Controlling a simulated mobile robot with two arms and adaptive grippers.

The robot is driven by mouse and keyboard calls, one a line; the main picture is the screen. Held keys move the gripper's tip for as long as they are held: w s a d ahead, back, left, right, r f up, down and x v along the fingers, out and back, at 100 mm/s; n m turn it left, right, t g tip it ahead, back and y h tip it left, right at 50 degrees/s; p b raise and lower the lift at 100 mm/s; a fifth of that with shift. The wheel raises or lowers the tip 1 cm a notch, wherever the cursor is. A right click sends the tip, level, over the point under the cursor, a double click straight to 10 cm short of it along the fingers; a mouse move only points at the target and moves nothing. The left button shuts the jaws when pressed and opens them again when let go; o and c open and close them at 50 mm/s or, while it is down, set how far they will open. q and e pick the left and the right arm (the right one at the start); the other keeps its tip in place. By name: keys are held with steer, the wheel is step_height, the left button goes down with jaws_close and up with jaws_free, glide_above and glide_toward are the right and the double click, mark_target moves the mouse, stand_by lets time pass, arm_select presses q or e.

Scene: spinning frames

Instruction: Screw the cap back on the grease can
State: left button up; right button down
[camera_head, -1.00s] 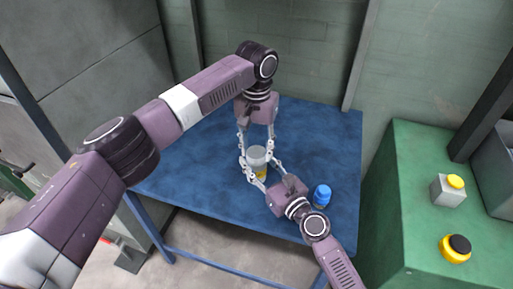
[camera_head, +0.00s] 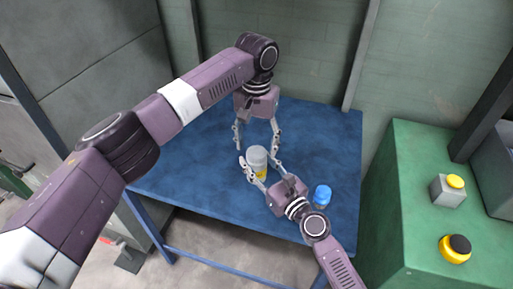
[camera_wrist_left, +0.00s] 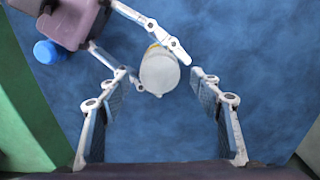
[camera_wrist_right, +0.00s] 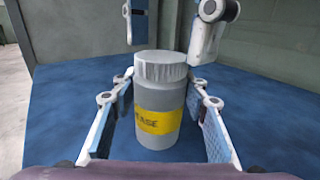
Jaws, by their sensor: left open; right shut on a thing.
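The grease can (camera_head: 261,172) stands upright on the blue table; its grey body and yellow label show in the right wrist view (camera_wrist_right: 158,122). The light grey cap (camera_wrist_right: 160,67) sits level on top of the can, and it faces the camera in the left wrist view (camera_wrist_left: 159,72). I cannot tell how tight it is. My right gripper (camera_wrist_right: 160,92) is shut on the can's body, a finger on either side. My left gripper (camera_head: 257,142) points down over the can, open and empty, its fingers spread clear on both sides of the cap.
A blue-capped container (camera_head: 322,195) stands on the blue table (camera_head: 190,150), right of my right gripper. A green cabinet (camera_head: 410,225) at the right bears a grey box with a yellow button (camera_head: 447,192) and a yellow-and-black round thing (camera_head: 455,248). The table's left part is clear.

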arm_select(q)
step_height(320, 180, up, 10)
steer(key=shift+r, duration=0.15)
arm_select(e)
steer(key=c, duration=1)
jaws_free()
steer(key=shift+c, duration=0.2)
steer(key=shift+s, duration=0.1)
steer(key=v, duration=1.2)
steer(key=shift+a, duration=0.1)
steer(key=shift+f, duration=0.1)
